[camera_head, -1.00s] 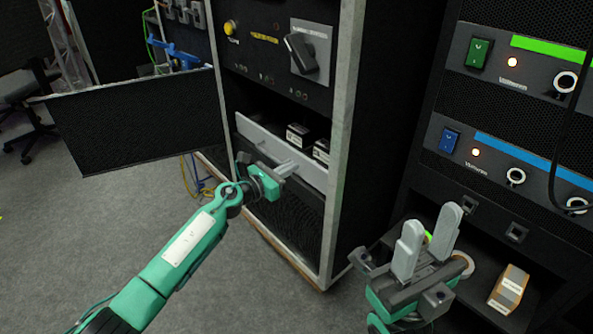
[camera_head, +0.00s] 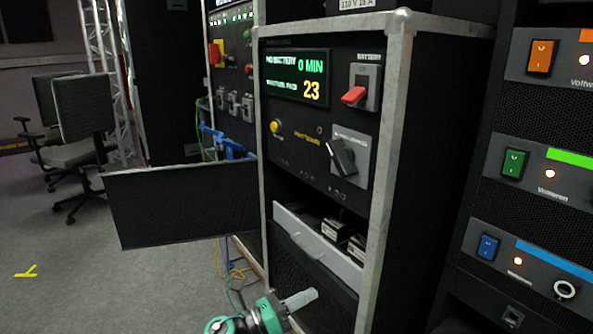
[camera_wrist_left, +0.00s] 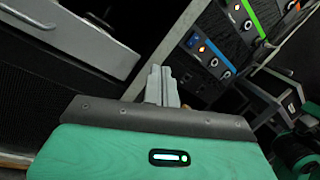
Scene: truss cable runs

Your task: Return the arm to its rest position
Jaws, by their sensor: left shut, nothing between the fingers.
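My left gripper (camera_head: 299,299) shows at the bottom of the head view, in front of the lower part of the rack cabinet (camera_head: 398,110). Its grey fingers are together with nothing between them. In the left wrist view the shut fingers (camera_wrist_left: 161,84) point away past the teal wrist housing, with the cabinet's light edge behind them. Most of my left arm is below the head view. My right gripper is not in the head view; a teal and dark part at the right edge of the left wrist view shows no fingers clearly.
A drawer with a pale front (camera_head: 318,248) sits in the cabinet, holding dark boxes. A dark panel (camera_head: 185,203) stands out to the left of the cabinet. A second rack (camera_head: 540,140) with coloured switches is at right. Chairs (camera_head: 84,120) stand far left; the floor there is clear.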

